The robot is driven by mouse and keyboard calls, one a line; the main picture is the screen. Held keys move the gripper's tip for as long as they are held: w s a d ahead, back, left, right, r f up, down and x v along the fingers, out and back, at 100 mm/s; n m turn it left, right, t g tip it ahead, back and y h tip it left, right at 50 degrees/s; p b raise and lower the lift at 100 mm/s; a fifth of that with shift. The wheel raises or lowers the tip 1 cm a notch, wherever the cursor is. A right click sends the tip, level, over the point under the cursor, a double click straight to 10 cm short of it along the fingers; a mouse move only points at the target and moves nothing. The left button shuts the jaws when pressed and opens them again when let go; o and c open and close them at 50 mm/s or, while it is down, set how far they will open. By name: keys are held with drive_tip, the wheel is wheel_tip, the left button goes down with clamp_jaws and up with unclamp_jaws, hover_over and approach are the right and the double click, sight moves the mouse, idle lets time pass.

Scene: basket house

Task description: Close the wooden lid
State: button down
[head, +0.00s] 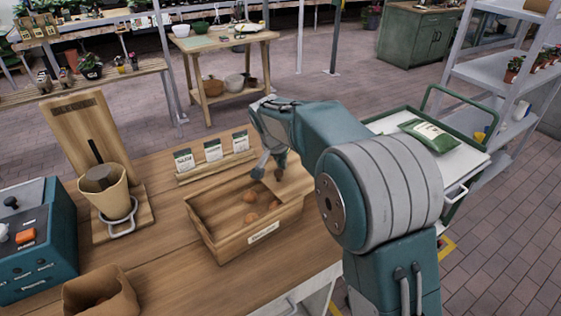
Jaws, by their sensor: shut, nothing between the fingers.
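A wooden box (235,246) with a white label on its front stands on the wooden table. Its top is open, at least in part, and several round brown items (250,217) lie inside.
Seed packets (213,151) stand in a wooden holder behind the box. To the left are a dripper stand (120,212), a teal machine (38,238) and a brown container (100,296). A cart with a green bag (430,134) stands at the right. Bare tabletop lies left of the box.

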drive_tip(key=shift+d, duration=0.15)
drive_tip(key=shift+s, duration=0.15)
drive_tip(key=s+a, duration=1.3)
drive_tip(key=a, duration=0.3)
drive_tip(key=shift+w, duration=0.1)
